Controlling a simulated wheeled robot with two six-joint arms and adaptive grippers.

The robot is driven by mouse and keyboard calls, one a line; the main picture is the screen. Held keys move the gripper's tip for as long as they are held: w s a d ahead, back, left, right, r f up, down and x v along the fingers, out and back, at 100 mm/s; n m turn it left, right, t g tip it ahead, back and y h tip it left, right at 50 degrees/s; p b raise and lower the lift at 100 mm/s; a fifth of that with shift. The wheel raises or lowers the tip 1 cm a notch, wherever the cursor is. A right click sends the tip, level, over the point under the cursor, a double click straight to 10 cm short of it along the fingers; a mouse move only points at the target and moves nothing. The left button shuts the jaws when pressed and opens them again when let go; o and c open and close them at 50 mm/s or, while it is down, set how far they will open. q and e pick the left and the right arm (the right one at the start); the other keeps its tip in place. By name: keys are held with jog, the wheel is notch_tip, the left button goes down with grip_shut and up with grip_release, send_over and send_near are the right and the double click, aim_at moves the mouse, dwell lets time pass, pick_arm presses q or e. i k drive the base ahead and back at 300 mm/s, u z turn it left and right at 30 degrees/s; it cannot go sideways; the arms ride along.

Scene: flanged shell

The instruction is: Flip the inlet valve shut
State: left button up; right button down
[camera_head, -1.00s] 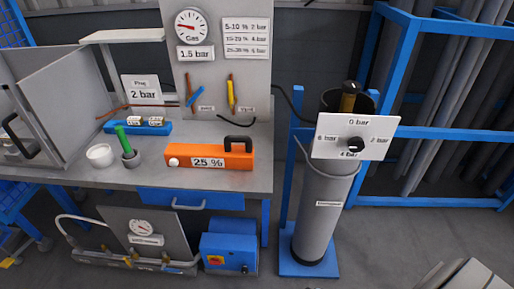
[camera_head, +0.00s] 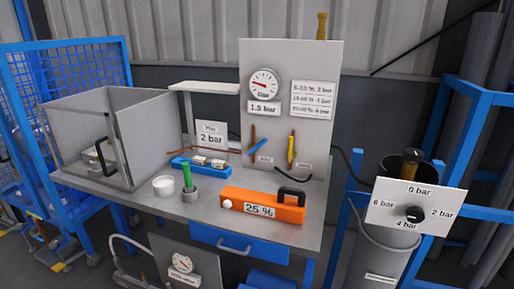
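A grey upright panel (camera_head: 316,70) stands at the back of the workbench with a round gas gauge (camera_head: 264,84) above a "1.5 bar" label. Below are two lever valves on copper-coloured pipes. The left one has a blue lever (camera_head: 258,146), tilted diagonally across its pipe. The right one has a yellow lever (camera_head: 291,147), upright in line with its pipe. A small label sits beside each, too small to read, so I cannot tell which is the inlet valve. Neither of my grippers is in view.
An orange "25 %" block (camera_head: 234,207) with a black handle, a white cup (camera_head: 163,185) and a blue holder (camera_head: 190,168) stand on the bench (camera_head: 140,205) before the panel. An open grey box (camera_head: 90,150) is left. A grey cylinder with a pressure dial plate (camera_head: 385,212) stands right.

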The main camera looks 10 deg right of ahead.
aim_at(252, 150)
jog(key=k, duration=0.4)
jog(key=u, duration=0.7)
jog(key=i, duration=1.3)
jog(key=z, duration=0.45)
